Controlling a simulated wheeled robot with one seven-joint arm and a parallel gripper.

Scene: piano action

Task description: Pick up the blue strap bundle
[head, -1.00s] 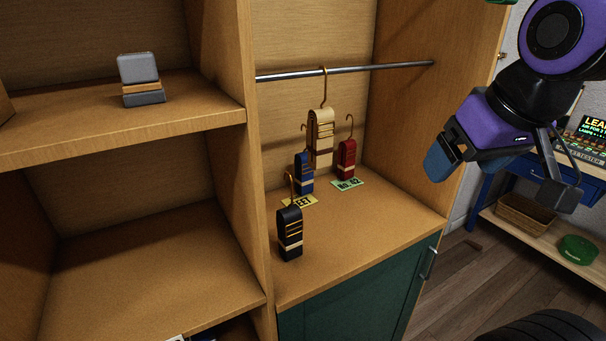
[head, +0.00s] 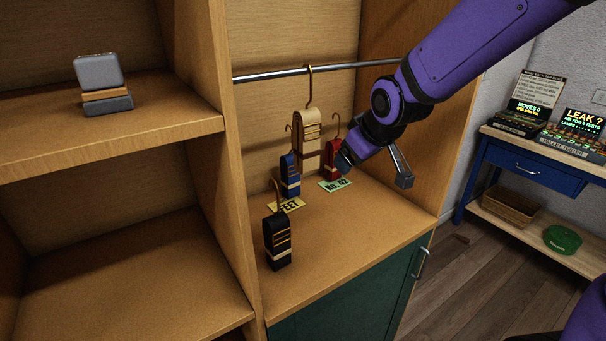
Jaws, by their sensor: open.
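The blue strap bundle (head: 290,176) stands upright on the cabinet's lower board, with a hook at its top. It is beside a yellow card (head: 286,205), behind the black bundle and left of the red one. My gripper (head: 375,172) is open and empty. It is inside the cabinet to the right of the blue bundle, apart from it. One finger is close in front of the red strap bundle (head: 332,158) and hides part of it; I cannot tell whether they touch.
A black strap bundle (head: 277,242) stands in front. A tan bundle (head: 306,135) hangs by its hook from the metal rod (head: 330,70). A green card (head: 335,184) lies near the red bundle. The board's front right (head: 350,245) is clear. A wooden divider (head: 228,180) stands on the left.

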